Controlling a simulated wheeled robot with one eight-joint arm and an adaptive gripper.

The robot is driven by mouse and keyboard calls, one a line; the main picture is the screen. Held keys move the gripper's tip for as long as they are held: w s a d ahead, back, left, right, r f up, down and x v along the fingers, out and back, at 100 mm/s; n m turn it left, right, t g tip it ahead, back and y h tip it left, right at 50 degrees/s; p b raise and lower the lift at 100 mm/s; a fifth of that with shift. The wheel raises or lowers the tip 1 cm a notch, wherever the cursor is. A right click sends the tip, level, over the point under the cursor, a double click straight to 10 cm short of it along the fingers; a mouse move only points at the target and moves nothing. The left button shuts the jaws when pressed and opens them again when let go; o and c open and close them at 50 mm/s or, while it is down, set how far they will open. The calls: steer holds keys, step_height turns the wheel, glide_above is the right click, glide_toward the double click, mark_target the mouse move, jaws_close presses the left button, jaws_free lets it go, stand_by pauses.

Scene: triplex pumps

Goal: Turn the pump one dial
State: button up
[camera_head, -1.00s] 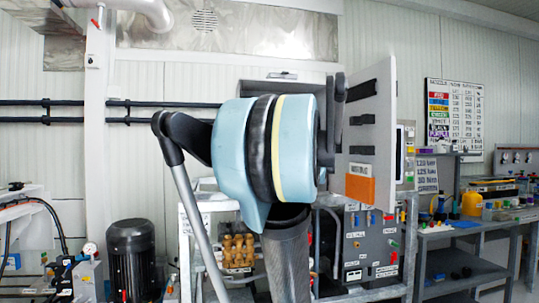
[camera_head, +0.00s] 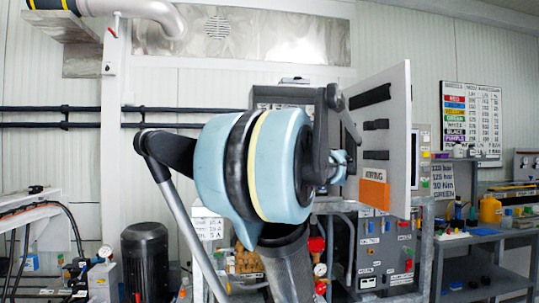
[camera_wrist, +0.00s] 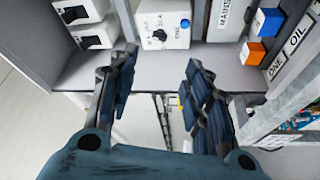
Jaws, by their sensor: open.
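In the wrist view, my gripper (camera_wrist: 160,72) is open, with its two dark fingers apart and nothing between them. A white control box (camera_wrist: 143,22) with a small black dial (camera_wrist: 160,36) and a blue button (camera_wrist: 185,22) lies beyond the fingertips, toward the top. The dial is apart from both fingers. Its label is too small to read, so I cannot tell whether it is the pump one dial. In the head view, my arm hides much of the panel area, and the fingers cannot be made out there.
White switch boxes (camera_wrist: 95,35) stand at the wrist view's upper left. A grey open panel door (camera_head: 390,130) stands beside my arm. A black motor (camera_head: 147,258) is at left.

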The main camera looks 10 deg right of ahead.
steer(key=x, duration=1.5)
steer(key=shift+w, duration=0.15)
steer(key=shift+a, duration=0.1)
steer(key=shift+c, duration=0.2)
steer(key=shift+f, duration=0.1)
steer(key=c, duration=1)
